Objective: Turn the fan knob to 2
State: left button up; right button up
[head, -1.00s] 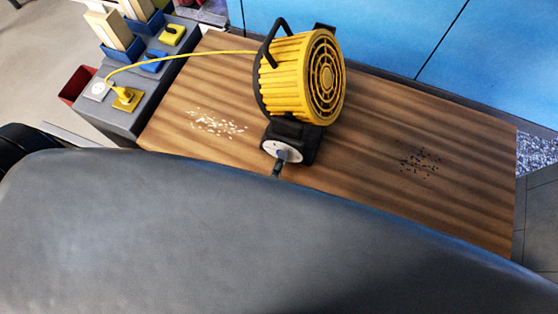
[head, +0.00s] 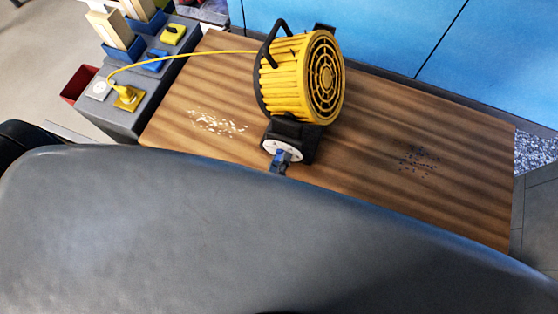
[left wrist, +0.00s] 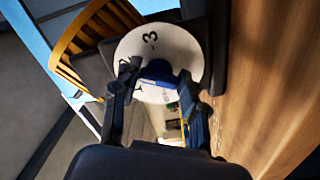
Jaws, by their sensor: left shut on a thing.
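The yellow fan (head: 300,78) stands on the wooden table, with a white dial (head: 294,151) on its dark base. In the left wrist view the dial (left wrist: 180,45) shows a printed 3 near its top; other marks are partly hidden. The blue knob (left wrist: 158,72) is at the dial's middle, between the fingers of my left gripper (left wrist: 160,85). The gripper is shut on the knob. In the head view only the tip of my left gripper (head: 279,162) shows at the dial; my arm hides the rest. My right gripper is not in view.
A yellow cord runs from the fan to a yellow plug (head: 127,97) on the grey block (head: 150,108). Pale bits (head: 218,123) and dark bits (head: 418,160) lie on the wooden table (head: 460,195). A blue wall (head: 360,30) stands behind.

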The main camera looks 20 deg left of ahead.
pick_arm(q)
jog(key=o, duration=1.1)
jog(key=shift+o, duration=0.2)
jog(key=s, duration=1.2)
jog(key=shift+a, duration=0.15)
jog(key=shift+f, duration=0.1)
